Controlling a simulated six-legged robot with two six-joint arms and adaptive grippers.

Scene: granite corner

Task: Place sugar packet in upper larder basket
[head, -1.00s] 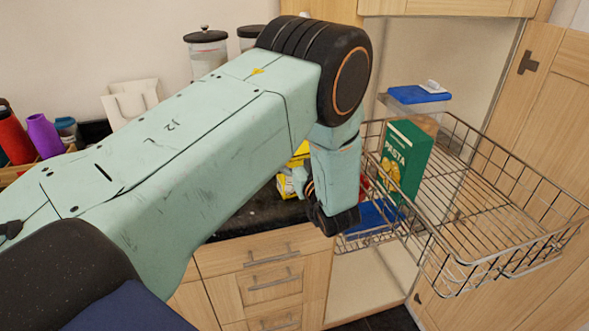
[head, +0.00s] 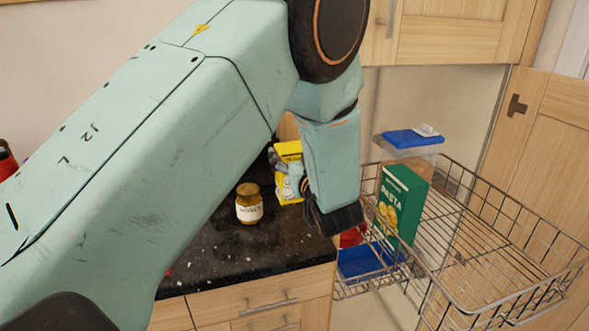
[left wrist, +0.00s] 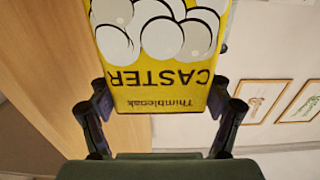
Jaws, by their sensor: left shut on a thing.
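The sugar packet is a yellow box with white round shapes and the word CASTER; it fills the top middle of the left wrist view (left wrist: 160,70). In the head view the yellow packet (head: 287,152) shows beside my left wrist, partly hidden by it. My left gripper (left wrist: 160,105) is shut on the packet, with a finger on each side of it. In the head view the gripper (head: 285,172) is mostly hidden behind my arm. The upper wire basket (head: 510,300) is at the right, pulled out. My right gripper does not show.
A green pasta box (head: 402,205) and a blue-lidded clear container (head: 412,140) stand at the left part of the upper basket; its right part is empty. A lower basket (head: 350,290) holds blue and red things. A honey jar (head: 249,204) stands on the dark counter (head: 215,262).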

